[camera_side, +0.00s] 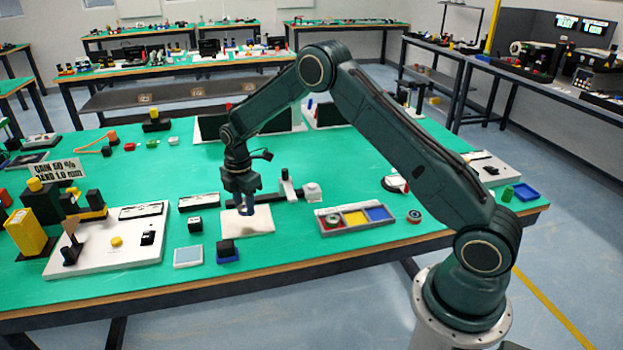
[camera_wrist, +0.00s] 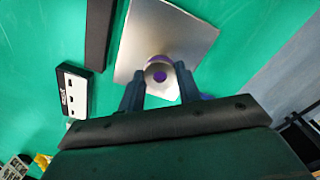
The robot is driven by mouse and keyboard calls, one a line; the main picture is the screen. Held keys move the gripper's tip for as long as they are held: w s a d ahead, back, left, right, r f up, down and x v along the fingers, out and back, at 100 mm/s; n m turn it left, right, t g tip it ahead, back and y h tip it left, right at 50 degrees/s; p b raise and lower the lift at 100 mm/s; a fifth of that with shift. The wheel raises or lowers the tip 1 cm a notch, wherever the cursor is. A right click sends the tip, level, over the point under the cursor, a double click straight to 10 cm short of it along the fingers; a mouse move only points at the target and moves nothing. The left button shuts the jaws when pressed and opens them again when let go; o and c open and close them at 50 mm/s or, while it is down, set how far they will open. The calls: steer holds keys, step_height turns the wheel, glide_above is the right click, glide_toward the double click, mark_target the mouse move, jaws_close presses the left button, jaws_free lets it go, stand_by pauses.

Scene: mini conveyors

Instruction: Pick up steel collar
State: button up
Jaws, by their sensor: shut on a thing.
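My gripper (camera_side: 246,208) is low over a pale square plate (camera_side: 262,221) on the green table. In the wrist view, my gripper's two dark blue fingers (camera_wrist: 160,92) are closed on the sides of a round ring, the steel collar (camera_wrist: 160,78). It is grey with purple at its top edge and in its middle. The plate also shows in the wrist view (camera_wrist: 182,30), behind the collar. I cannot tell whether the collar touches the plate. In the side view the fingers mostly hide the collar.
A tray (camera_side: 369,228) with red, yellow and blue compartments stands right of the plate; a round part sits in the red one. A black-and-blue block (camera_side: 227,252) and a grey-white pad (camera_side: 188,257) lie at the front left. A dark slide with a light end (camera_side: 312,191) stands behind.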

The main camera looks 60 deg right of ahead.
mark_target(245, 209)
step_height(245, 209, up, 17)
stand_by(0.4)
stand_by(0.6)
steer(key=s+a+f+m, duration=0.3)
steer(key=s+f+m, duration=0.4)
steer(key=m, duration=0.1)
steer(key=s+a+f+m, duration=0.4)
steer(key=s+f+m, duration=0.3)
steer(key=s+m, duration=0.1)
stand_by(0.3)
steer(key=shift+w, duration=0.1)
